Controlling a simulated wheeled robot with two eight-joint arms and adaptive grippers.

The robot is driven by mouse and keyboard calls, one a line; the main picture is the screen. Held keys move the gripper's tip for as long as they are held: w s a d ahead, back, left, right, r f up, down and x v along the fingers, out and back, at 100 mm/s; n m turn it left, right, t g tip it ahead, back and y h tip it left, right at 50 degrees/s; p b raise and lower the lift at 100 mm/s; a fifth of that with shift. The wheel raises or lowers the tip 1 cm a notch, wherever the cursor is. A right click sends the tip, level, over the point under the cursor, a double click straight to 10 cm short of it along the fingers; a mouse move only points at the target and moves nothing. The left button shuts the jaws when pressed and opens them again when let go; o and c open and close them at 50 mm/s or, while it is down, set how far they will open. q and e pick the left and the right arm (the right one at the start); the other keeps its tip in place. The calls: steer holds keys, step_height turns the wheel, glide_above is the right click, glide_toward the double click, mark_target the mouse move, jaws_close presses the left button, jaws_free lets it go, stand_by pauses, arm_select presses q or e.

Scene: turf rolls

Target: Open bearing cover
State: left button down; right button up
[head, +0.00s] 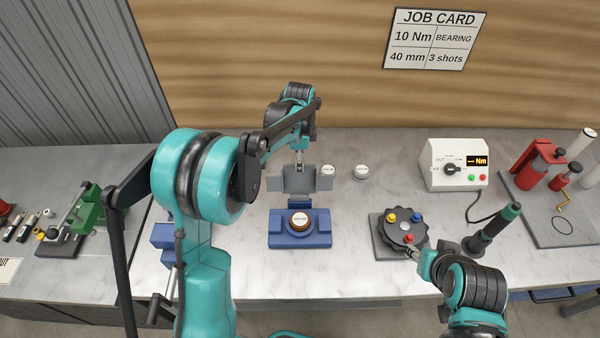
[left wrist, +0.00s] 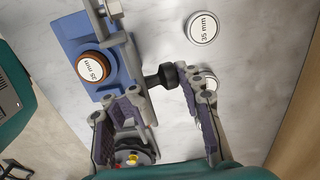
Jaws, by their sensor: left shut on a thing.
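A blue bearing fixture (head: 285,243) stands mid-bench, holding a brown-ringed round piece with a white labelled top (head: 299,221). It also shows in the left wrist view (left wrist: 72,28). A grey plate, seemingly the cover (head: 320,184), stands open behind the fixture; its grey bar (left wrist: 138,60) runs along the fixture's back edge.
Two white round pieces (head: 361,172) (head: 328,170) lie right of the cover. A torque meter (head: 457,165) and a grey board with a red press (head: 540,165) stand at the right. A black driver with a teal end (head: 490,232) stands near my right arm. Green tooling (head: 88,210) is left.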

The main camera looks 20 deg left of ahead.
arm_select(q)
steer(key=shift+w+a+f, duration=0.15)
steer(key=shift+w+f, duration=0.15)
steer(key=shift+w+a+f+g+b, duration=0.15)
steer(key=shift+w+f+g+b, duration=0.05)
steer(key=shift+w+g+b, duration=0.25)
arm_select(e)
steer(key=shift+s+d+f, duration=0.1)
steer(key=shift+s, duration=0.45)
steer(key=shift+s+d+f, duration=0.1)
steer(key=shift+s, duration=0.4)
arm_select(q)
steer(key=shift+w+a+f+g, duration=0.1)
steer(key=shift+w+f+g, duration=0.05)
steer(key=shift+w+g, duration=0.1)
arm_select(e)
steer(key=shift+w, duration=0.15)
